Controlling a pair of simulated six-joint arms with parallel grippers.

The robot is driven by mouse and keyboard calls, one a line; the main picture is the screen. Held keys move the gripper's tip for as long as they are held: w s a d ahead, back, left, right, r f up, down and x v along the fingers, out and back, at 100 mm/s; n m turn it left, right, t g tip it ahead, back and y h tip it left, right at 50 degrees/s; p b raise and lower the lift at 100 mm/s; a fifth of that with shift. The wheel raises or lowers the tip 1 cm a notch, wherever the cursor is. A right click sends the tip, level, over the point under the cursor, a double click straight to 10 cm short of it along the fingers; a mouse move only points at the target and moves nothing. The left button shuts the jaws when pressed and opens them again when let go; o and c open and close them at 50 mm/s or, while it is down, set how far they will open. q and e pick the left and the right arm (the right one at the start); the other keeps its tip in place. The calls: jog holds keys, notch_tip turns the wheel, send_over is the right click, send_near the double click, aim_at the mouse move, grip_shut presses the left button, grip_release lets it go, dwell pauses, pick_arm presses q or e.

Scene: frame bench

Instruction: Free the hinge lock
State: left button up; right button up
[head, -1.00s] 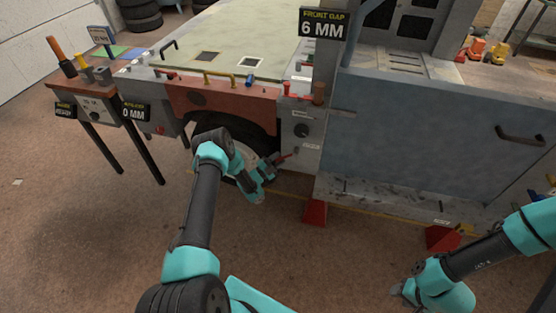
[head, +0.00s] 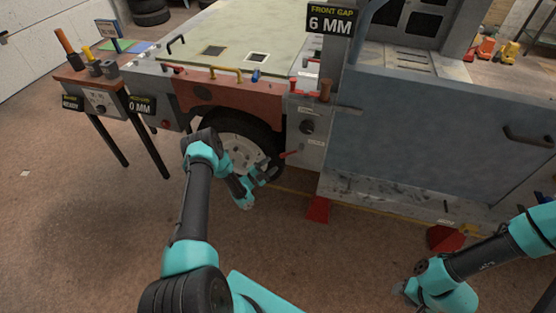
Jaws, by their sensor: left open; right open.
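A red lever (head: 291,154) sticks out to the left from the grey panel beside the wheel, below a dark round knob (head: 307,127). Which part is the hinge lock I cannot tell for sure. My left gripper (head: 274,170) is open in front of the wheel, just left of and below the red lever. It looks close to the lever, but whether they touch I cannot tell. My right gripper (head: 403,289) is low at the right, over the floor and away from the bench; its fingers are small and partly hidden.
The blue-grey door panel (head: 430,140) with a dark handle stands on the right. A wheel (head: 238,150) sits under the red panel (head: 225,92). Red wedges (head: 317,208) stand on the floor below. A tool stand (head: 97,100) is at the left.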

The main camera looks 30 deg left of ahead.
pick_arm(q)
jog(key=v, duration=1)
jog(key=shift+w+r, duration=0.2)
jog(key=shift+r, duration=0.05)
jog(key=c, duration=0.3)
jog(key=w+r+g, duration=0.1)
jog(key=r+g, duration=0.1)
jog(key=w+d+r+g, duration=0.1)
jog(key=w+r+g, duration=0.1)
jog(key=r, duration=0.1)
jog(key=w+r+g, duration=0.2)
jog(key=r+g, duration=0.1)
jog(key=shift+w+d+r, duration=0.1)
jog(key=shift+d+r, duration=0.05)
grip_shut()
notch_tip(320, 180, up, 10)
jog(key=s+a+n+g+y, duration=0.1)
jog(key=n+g+y, duration=0.2)
jog(key=g+y, duration=0.1)
jog(key=shift+g+y, duration=0.4)
jog(key=shift+g, duration=0.2)
